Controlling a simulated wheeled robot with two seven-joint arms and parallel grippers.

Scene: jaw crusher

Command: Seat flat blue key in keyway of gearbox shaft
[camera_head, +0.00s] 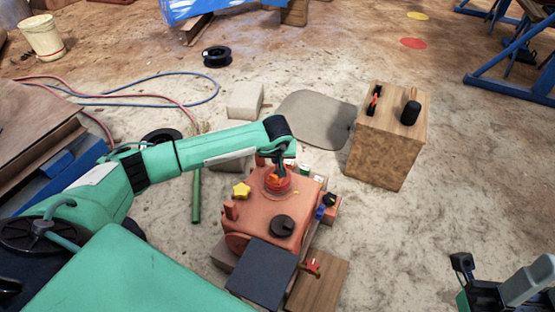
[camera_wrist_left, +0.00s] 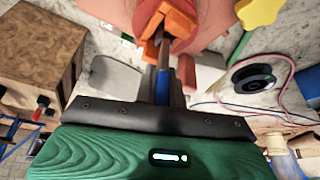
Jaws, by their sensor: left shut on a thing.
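The orange-red gearbox (camera_head: 254,211) stands on the ground in the middle of the head view. Its orange shaft part (camera_head: 276,184) is on top, directly below my left gripper (camera_head: 281,168). In the left wrist view my left gripper (camera_wrist_left: 163,75) is shut on the flat blue key (camera_wrist_left: 162,88), seen as a narrow blue strip between the fingers. The fingertips are close to the orange shaft (camera_wrist_left: 176,20). The keyway is hidden, and I cannot tell whether the key touches the shaft. My right gripper (camera_head: 463,268) is at the lower right, away from the gearbox; its jaws are unclear.
A yellow star knob (camera_head: 241,190) and a black knob (camera_head: 282,226) stick up from the gearbox. A dark block (camera_head: 262,273) and wooden board (camera_head: 320,280) lie in front. A wooden box (camera_head: 382,150) stands to the right. Hoses (camera_head: 150,100) cross the ground behind my left arm.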

